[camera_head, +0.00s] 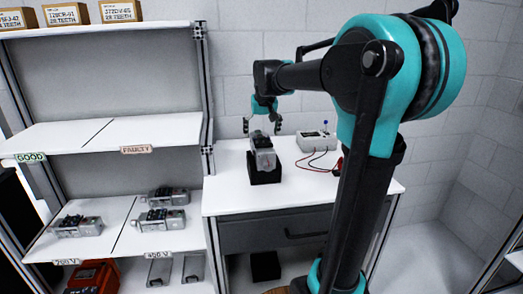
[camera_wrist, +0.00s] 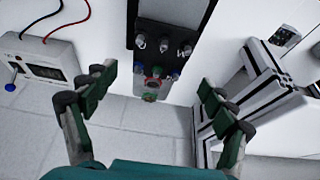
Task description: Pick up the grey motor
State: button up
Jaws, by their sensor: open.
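A grey motor (camera_head: 263,152) sits on a black stand (camera_head: 265,177) on the white table at the centre of the head view. In the wrist view its terminal end (camera_wrist: 155,72), with several small knobs, shows ahead between the fingers. My gripper (camera_head: 266,125) is above and behind the motor in the head view, its fingers spread and pointing down. In the wrist view the fingers of my gripper (camera_wrist: 158,95) are wide apart with nothing between them in contact. Three more grey motors lie on the lower shelf, among them one (camera_head: 163,218) at its right.
A white meter (camera_head: 312,141) with red and black leads stands on the table right of the motor; it also shows in the wrist view (camera_wrist: 42,70). The shelf unit's post (camera_head: 205,95) rises close left of the table. The upper shelf (camera_head: 60,137) is empty; boxes stand on top.

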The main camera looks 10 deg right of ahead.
aim_at(262, 139)
jog(key=shift+x, duration=2.8)
jog(key=shift+s+d, duration=0.15)
jog(key=shift+s, duration=0.05)
grip_shut()
jog(key=shift+r, duration=0.1)
notch_tip(262, 139, up, 20)
